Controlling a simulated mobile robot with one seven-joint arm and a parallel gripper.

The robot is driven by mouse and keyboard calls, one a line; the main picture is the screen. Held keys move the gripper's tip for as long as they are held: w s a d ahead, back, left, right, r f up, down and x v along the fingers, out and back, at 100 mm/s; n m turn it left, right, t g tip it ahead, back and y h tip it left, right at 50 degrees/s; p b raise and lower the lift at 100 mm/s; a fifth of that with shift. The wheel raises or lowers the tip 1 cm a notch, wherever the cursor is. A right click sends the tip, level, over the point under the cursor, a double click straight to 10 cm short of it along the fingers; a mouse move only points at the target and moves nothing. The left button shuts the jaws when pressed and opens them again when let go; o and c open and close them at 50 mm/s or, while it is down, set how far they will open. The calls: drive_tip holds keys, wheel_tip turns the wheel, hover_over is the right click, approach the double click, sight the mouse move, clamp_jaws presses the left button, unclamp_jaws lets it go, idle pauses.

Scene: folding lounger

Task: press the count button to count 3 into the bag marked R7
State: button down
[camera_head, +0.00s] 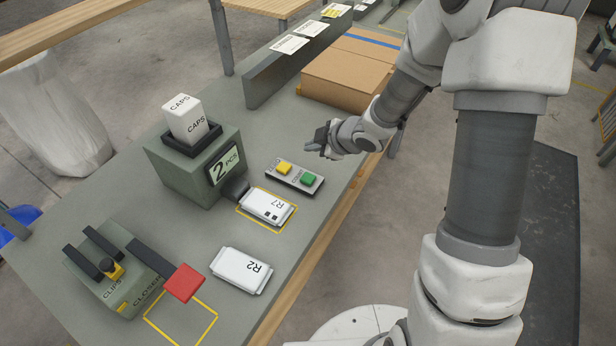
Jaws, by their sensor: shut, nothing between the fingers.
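The button panel (294,178) is a dark strip with a yellow button (284,168) and a green button (309,180). Its lettering is too small to read. The bag marked R7 (262,208) lies inside a yellow outline, at the dark chute of the counting machine (190,165). The machine's display (226,164) reads "2 PCS", and a white block marked CAPS (186,120) sits on top. My gripper (317,149) is shut and empty. It appears above and behind the panel, apart from both buttons.
A bag marked R2 (240,270) lies nearer the front. Cardboard boxes (348,75) stand behind my gripper. Bare bench lies between the bags.

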sight(312, 180)
drive_tip(key=shift+f+b, duration=4.05)
drive_tip(key=shift+f, duration=0.35)
drive_tip(key=shift+f+b, duration=0.3)
drive_tip(key=shift+f, duration=0.1)
drive_tip(key=shift+f+b, duration=0.5)
drive_tip(key=shift+f, duration=0.05)
drive_tip(key=shift+r, duration=0.1)
drive_tip(key=shift+r+p, duration=0.85)
drive_tip(key=shift+p, duration=0.1)
wheel_tip(312, 180, up, 5)
drive_tip(key=p, duration=0.4)
drive_tip(key=shift+p, duration=0.4)
